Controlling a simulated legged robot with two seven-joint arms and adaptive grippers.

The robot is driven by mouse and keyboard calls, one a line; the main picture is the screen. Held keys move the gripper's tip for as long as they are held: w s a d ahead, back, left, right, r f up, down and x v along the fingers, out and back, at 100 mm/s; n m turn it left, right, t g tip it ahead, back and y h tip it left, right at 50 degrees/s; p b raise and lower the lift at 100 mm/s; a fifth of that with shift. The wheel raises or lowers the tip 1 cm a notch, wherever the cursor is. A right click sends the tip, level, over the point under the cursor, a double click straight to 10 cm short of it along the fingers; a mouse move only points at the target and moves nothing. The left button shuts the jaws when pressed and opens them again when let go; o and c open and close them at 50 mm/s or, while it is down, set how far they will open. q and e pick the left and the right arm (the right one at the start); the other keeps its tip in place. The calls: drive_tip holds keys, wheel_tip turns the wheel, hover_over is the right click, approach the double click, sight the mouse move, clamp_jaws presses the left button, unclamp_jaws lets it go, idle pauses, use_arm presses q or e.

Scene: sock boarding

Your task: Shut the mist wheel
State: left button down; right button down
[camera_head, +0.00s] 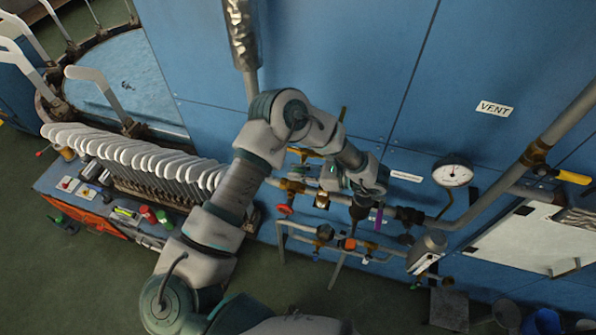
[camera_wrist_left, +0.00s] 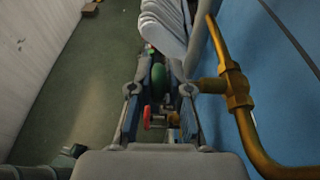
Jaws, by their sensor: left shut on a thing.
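My left gripper (camera_head: 358,212) reaches down to the pipework on the blue cabinet's front. In the left wrist view its fingers (camera_wrist_left: 160,85) stand on both sides of a green rounded wheel (camera_wrist_left: 158,78), and the gripper is shut on it. The arm and gripper hide this wheel in the head view. No label tells me whether it is the mist wheel. A red handle (camera_head: 284,209) sits on the pipes left of the gripper. A purple handle (camera_head: 378,219) is close on its right. My right gripper is not in view.
A pressure gauge (camera_head: 453,173) and a yellow-handled valve (camera_head: 572,176) are to the right. A VENT label (camera_head: 494,109) is above. White sock boards (camera_head: 150,160) stand in a row at left. A thick brass pipe (camera_wrist_left: 240,100) runs close beside the gripper. The green floor is open in front.

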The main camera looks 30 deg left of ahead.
use_arm(q)
drive_tip(key=shift+d+f, duration=0.1)
drive_tip(key=shift+f, duration=0.1)
drive_tip(key=c, duration=1.1)
unclamp_jaws()
drive_tip(key=shift+w, duration=0.2)
drive_tip(key=shift+d+r, duration=0.1)
drive_tip(key=v, duration=0.7)
drive_tip(key=shift+d, duration=0.4)
drive_tip(key=shift+w+a, duration=0.1)
